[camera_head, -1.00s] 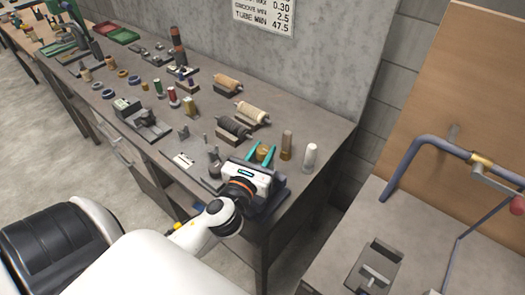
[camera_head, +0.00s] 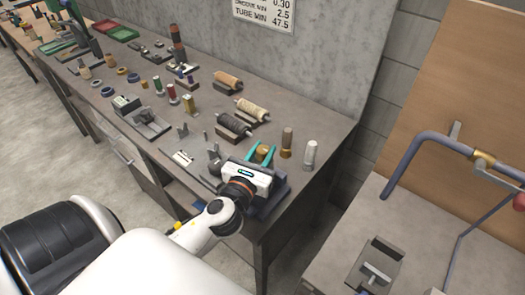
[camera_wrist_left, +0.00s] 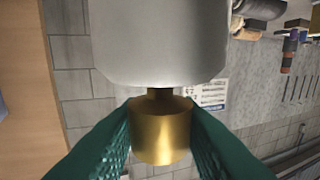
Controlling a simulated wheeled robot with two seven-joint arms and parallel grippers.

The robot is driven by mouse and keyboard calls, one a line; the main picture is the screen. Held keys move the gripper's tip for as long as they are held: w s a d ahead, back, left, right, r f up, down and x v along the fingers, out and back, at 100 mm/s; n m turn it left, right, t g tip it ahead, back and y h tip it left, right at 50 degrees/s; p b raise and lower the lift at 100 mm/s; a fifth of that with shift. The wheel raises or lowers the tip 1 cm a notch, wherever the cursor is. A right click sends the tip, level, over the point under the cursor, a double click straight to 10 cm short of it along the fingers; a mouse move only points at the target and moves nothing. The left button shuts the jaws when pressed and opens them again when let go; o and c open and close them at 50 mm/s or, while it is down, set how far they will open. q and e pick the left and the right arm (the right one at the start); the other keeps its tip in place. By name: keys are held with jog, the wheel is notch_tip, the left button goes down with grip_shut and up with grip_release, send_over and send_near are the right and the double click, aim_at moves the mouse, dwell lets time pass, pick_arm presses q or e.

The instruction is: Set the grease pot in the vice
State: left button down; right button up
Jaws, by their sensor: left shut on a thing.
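My left gripper (camera_head: 261,154) is over the near right corner of the long bench, its teal fingers shut on a brass-coloured cylinder (camera_head: 264,150). In the left wrist view the fingers grip both sides of this brass part (camera_wrist_left: 161,128). A dark neck joins it to a wide pale grey body (camera_wrist_left: 160,42); together they look like the grease pot. In the head view my gripper hides the pale body. A dark blue block (camera_head: 274,203), perhaps the vice, sits under and beside my gripper, mostly hidden. I cannot tell whether the pot touches it. My right gripper is not in view.
A brown cylinder (camera_head: 286,143) and a white cylinder (camera_head: 310,155) stand just right of my fingers. Spools on cradles (camera_head: 233,126) and a grey clamp-like device (camera_head: 140,118) are further left. A second bench at right carries a bent blue pipe (camera_head: 425,140) and a small fixture (camera_head: 373,270).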

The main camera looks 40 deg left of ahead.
pick_arm(q)
jog(key=shift+f+b, duration=1.05)
jog(key=shift+f, duration=0.4)
dwell(1.0)
jog(key=c, duration=1.1)
grip_release()
jog(key=shift+o, duration=0.5)
jog(key=shift+s+f, duration=0.1)
jog(key=s+d+b, duration=0.2)
jog(key=s+b, duration=0.2)
jog(key=s, duration=0.7)
jog(key=shift+s+d, duration=0.15)
jog(key=shift+s, duration=0.2)
